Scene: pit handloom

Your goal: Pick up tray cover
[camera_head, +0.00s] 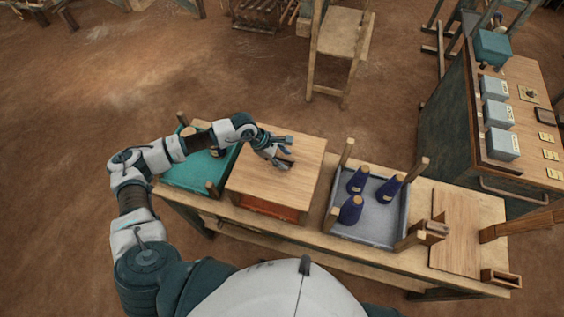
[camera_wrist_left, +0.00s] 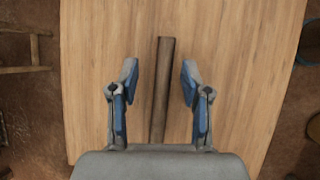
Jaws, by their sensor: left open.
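The tray cover (camera_head: 262,189) is a flat light-wood board lying level over a reddish tray (camera_head: 262,208) on the bench. In the left wrist view, the cover (camera_wrist_left: 240,60) fills most of the picture, with a dark brown bar handle (camera_wrist_left: 162,60) along its middle. My left gripper (camera_head: 287,152) is over the far right part of the cover in the head view. In the wrist view, its open fingers (camera_wrist_left: 158,72) stand on both sides of the handle with gaps. Whether they touch the board cannot be told. My right gripper is not in view.
A teal tray (camera_head: 190,178) stands left of the cover, partly behind my left arm. A grey tray (camera_head: 377,222) with dark purple cones (camera_head: 351,210) and corner posts stands to the right.

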